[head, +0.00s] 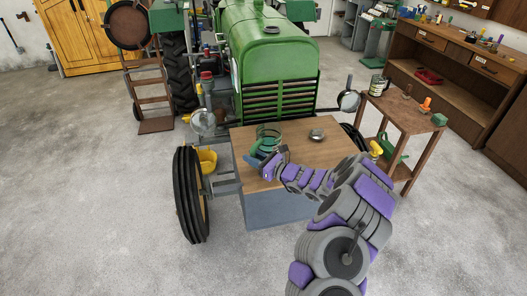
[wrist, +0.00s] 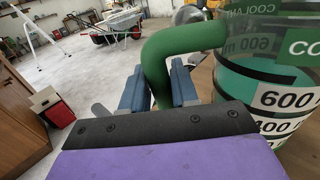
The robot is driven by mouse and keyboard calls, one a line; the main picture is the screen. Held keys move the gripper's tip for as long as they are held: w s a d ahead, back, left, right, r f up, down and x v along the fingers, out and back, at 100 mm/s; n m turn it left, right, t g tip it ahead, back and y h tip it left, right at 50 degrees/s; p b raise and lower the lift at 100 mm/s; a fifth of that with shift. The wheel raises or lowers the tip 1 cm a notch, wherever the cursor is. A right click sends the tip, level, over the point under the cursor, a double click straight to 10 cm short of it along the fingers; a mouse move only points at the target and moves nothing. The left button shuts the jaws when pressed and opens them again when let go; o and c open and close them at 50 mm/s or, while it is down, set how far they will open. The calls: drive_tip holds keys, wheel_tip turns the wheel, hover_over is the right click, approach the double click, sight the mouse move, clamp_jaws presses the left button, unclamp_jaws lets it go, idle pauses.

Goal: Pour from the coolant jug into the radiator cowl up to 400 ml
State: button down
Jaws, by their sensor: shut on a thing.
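The coolant jug (wrist: 285,75) is clear, with a green handle (wrist: 180,40), white volume labels such as 600 and 400, and green liquid inside near the 600 label. In the head view the jug (head: 268,134) is upright at the wooden-topped stand (head: 290,150), partly hidden by my arm; I cannot tell whether it touches the top. My gripper (wrist: 160,88) is shut on the handle; it also shows in the head view (head: 256,160). The green radiator cowl (head: 268,58) is behind the stand, with a dark round fitting (head: 272,30) on top.
A small round metal lid (head: 316,134) lies on the stand right of the jug. Headlamps (head: 203,122) and (head: 348,100) stick out on both sides. A wooden side table (head: 405,115) with cans and bottles stands at right. Floor at front left is clear.

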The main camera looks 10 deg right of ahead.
sight(254, 148)
idle(0.3)
drive_tip(key=shift+r+p, duration=1.35)
drive_tip(key=shift+r, duration=1.7)
drive_tip(key=shift+s+d, duration=0.1)
drive_tip(key=shift+s, duration=0.3)
drive_tip(key=s+n+g+y, duration=0.2)
drive_tip(key=s, duration=0.9)
drive_tip(key=shift+d+r+n+g+y, duration=0.15)
drive_tip(key=shift+r+n+g+y, duration=0.15)
drive_tip(key=shift+r+g, duration=0.15)
